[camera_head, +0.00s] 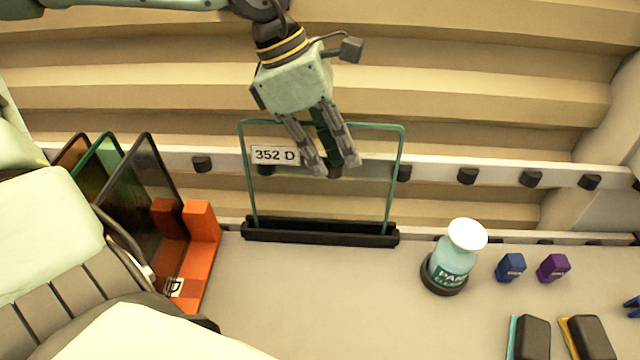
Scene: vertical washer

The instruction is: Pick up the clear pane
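A clear pane (370,190) with a thin green edge and a "352 D" label (274,155) stands upright in a long black holder (320,233) at the picture's centre. My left gripper (332,168) comes down from above at the pane's top edge. Its fingers overlap the upper part of the pane, just right of the label. The fingers are apart, with a dark gap between them. I cannot tell whether they touch the pane. My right gripper is not in view.
An orange rack (202,255) with several tinted panes (142,190) stands at left. A white rail (435,173) with black knobs runs behind.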

